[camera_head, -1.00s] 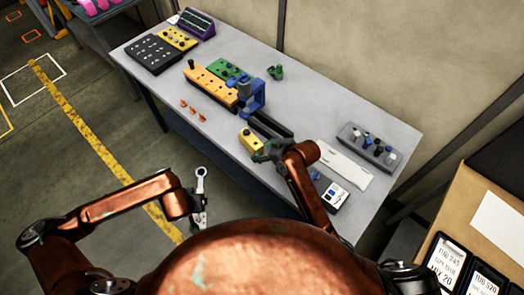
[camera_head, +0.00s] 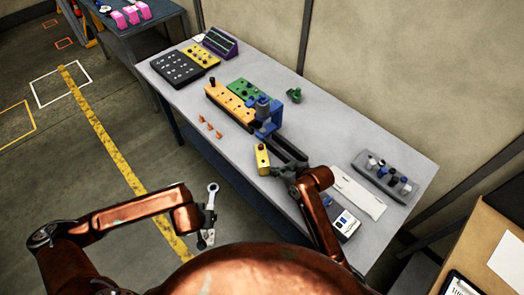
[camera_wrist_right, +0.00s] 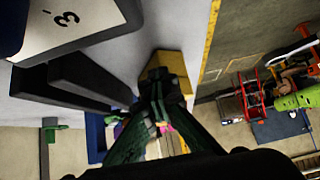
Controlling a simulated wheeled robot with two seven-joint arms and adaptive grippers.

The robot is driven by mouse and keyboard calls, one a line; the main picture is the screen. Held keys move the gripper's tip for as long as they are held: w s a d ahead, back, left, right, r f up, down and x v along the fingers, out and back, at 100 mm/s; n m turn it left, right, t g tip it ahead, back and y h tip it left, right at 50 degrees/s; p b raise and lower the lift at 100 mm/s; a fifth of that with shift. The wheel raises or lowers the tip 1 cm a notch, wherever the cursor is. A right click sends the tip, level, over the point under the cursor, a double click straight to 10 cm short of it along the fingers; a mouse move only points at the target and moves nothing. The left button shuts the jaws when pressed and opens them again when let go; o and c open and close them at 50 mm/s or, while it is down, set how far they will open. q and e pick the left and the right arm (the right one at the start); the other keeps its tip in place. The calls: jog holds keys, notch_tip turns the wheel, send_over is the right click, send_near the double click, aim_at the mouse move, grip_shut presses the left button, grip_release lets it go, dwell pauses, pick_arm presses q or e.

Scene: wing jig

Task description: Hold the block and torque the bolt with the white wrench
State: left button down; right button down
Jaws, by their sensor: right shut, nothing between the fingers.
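A white wrench (camera_head: 212,196) stands upright with its ring end up in my left gripper (camera_head: 206,232), left of the table's front edge. The left fingers appear closed around its lower part. My right gripper (camera_head: 280,170) is shut and empty, just right of a small yellow block (camera_head: 262,160) with a dark knob. In the right wrist view, the closed fingers (camera_wrist_right: 163,95) overlap part of the yellow block (camera_wrist_right: 170,62); contact is unclear. A long orange block (camera_head: 229,103) with a dark upright bolt (camera_head: 212,82) lies behind, beside a blue clamp (camera_head: 268,118).
The grey table (camera_head: 330,125) also holds dark rails (camera_head: 290,150), a green block (camera_head: 243,89), small orange pieces (camera_head: 210,126), a white plate (camera_head: 358,193) and a grey rack (camera_head: 385,178). Open floor lies left of the table.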

pick_arm(q)
jog(key=shift+r, duration=0.35)
pick_arm(e)
jog(key=shift+f, duration=0.1)
jog(key=c, duration=2.6)
grip_release()
jog(key=shift+c, duration=0.2)
jog(key=o, duration=0.4)
jog(key=shift+f, duration=0.1)
